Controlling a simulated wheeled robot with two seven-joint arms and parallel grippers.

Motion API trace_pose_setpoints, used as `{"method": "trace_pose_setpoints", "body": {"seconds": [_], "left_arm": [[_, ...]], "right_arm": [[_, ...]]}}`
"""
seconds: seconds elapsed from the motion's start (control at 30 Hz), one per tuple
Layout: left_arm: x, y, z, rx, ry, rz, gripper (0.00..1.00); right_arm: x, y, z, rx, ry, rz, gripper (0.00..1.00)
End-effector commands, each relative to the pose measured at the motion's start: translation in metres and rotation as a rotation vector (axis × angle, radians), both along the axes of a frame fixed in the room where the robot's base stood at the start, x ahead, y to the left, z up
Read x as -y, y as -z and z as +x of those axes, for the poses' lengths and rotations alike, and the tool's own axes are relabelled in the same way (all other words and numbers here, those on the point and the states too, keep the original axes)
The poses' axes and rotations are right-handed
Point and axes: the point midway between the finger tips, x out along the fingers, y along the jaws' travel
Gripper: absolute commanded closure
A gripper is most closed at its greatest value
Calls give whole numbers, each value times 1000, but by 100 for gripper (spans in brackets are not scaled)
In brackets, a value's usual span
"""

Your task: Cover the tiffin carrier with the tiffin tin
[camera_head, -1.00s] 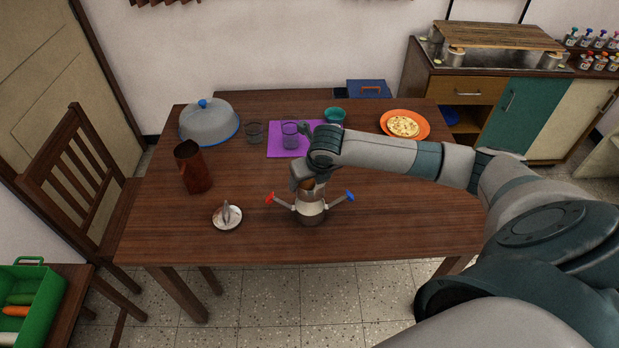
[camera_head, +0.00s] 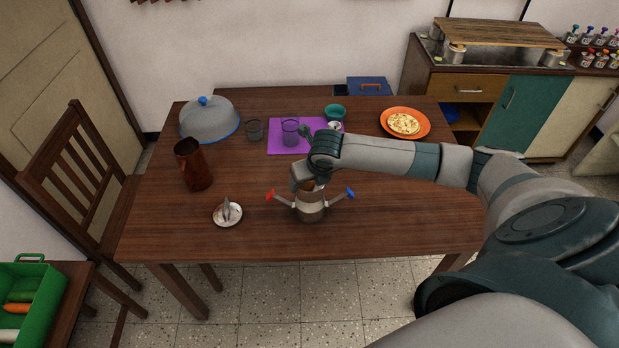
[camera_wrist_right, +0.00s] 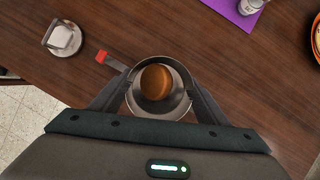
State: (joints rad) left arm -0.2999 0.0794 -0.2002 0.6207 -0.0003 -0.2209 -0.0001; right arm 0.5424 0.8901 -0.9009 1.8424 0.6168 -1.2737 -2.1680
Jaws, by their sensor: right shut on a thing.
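The tiffin carrier (camera_head: 311,213) is a small steel pot on the table, with one arm ending in a red tip on the left and one ending in a blue tip on the right. My right gripper (camera_head: 308,186) is directly above it, shut on the steel tiffin tin (camera_wrist_right: 183,103), whose round rim lies between the fingers in the right wrist view. A brown round thing (camera_wrist_right: 156,82) shows inside that rim. The tin is at the carrier's top; whether it touches is hidden by the gripper. My left gripper is not in view.
A round metal piece with an upright handle (camera_head: 228,213) lies left of the carrier.

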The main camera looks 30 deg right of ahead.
Motion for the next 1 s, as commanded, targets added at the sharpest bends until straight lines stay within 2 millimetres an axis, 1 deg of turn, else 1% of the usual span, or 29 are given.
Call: {"method": "trace_pose_setpoints", "body": {"seconds": [0.03, 0.1, 0.4, 0.6, 1.0], "left_arm": [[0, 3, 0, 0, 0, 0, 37], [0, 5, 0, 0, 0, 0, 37], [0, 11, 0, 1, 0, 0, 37], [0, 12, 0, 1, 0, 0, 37], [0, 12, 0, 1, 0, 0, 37]], "right_arm": [[0, 6, 0, 0, 0, -1, 60], [1, 12, 0, -1, 1, 0, 60], [0, 28, 0, 1, 0, -1, 60], [0, 31, 0, 0, 0, -1, 60], [0, 31, 0, 0, 0, -1, 60]]}}
